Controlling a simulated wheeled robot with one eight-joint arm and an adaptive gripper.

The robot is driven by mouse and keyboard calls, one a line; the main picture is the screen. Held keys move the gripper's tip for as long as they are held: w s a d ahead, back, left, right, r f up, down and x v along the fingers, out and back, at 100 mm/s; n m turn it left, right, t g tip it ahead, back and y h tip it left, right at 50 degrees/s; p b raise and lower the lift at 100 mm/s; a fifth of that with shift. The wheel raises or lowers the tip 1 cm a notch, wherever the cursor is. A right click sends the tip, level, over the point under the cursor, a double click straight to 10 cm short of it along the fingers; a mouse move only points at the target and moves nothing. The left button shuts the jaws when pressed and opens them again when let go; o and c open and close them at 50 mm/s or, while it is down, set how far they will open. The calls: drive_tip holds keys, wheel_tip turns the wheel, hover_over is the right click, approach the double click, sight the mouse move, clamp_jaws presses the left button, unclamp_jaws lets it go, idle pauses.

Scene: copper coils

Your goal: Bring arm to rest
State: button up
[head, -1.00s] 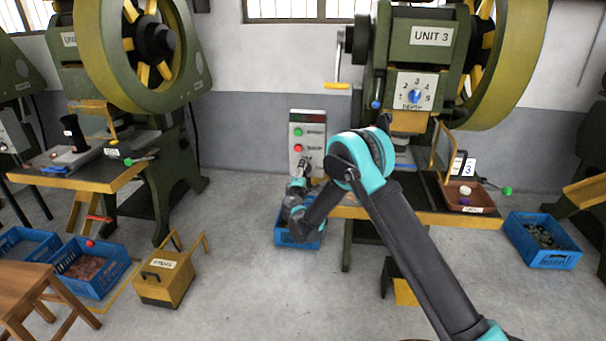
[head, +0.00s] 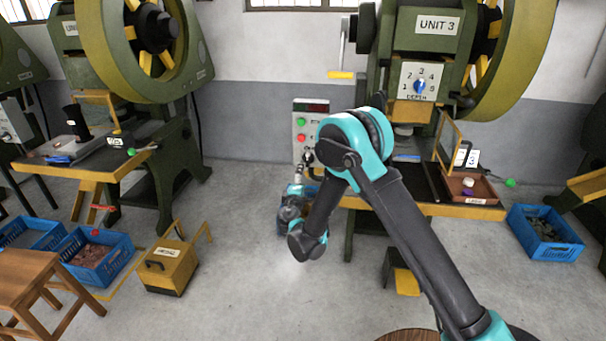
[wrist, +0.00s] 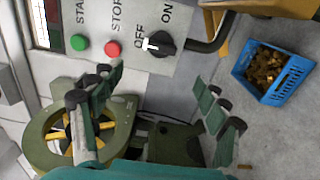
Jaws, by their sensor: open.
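My gripper (wrist: 155,85) is open, with its dark, green-padded fingers apart and nothing between them in the wrist view. In the head view my arm reaches forward from the lower right and bends down at its teal joint, so its end is in front of the control box (head: 301,150). In the wrist view the box fills the top and shows a green START button (wrist: 80,44), a red STOP button (wrist: 112,49) and a black OFF/ON knob (wrist: 163,43). The knob's white mark points towards OFF. The fingertips appear apart from the box.
The UNIT 3 press (head: 425,60) stands behind my arm, with a brown tray (head: 482,197) on its table. A blue crate (head: 572,252) is at right. A yellow box (head: 165,277), a filled blue crate (head: 122,277) and a wooden stool (head: 22,275) are at left. Floor at centre left is clear.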

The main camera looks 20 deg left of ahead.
drive_tip(key=shift+s, duration=0.2)
idle(0.3)
drive_tip(key=w+d+r+m+g+h, duration=0.1)
drive_tip(key=w+d+r+m+h, duration=0.15)
drive_tip(key=d, duration=0.65)
drive_tip(key=w+d+r+m+g+h, duration=0.1)
drive_tip(key=d+r+m+g+h, duration=0.15)
drive_tip(key=d, duration=0.75)
drive_tip(key=w+d+r+m+g+h, duration=0.1)
drive_tip(key=w+d+m+h, duration=0.15)
drive_tip(key=d, duration=0.65)
drive_tip(key=s+d+m+g, duration=0.2)
drive_tip(key=s+d+m, duration=0.25)
drive_tip(key=d, duration=0.85)
drive_tip(key=s+d+f+m+g, duration=0.1)
drive_tip(key=s+d+m+g, duration=0.35)
drive_tip(key=s+d, duration=0.9)
drive_tip(key=s+d+f+m+g+y, duration=0.1)
drive_tip(key=s+f+m, duration=0.1)
drive_tip(key=s, duration=0.6)
drive_tip(key=s+d+f+m+g+y, duration=0.1)
drive_tip(key=s+f+m+y, duration=0.1)
drive_tip(key=s, duration=0.6)
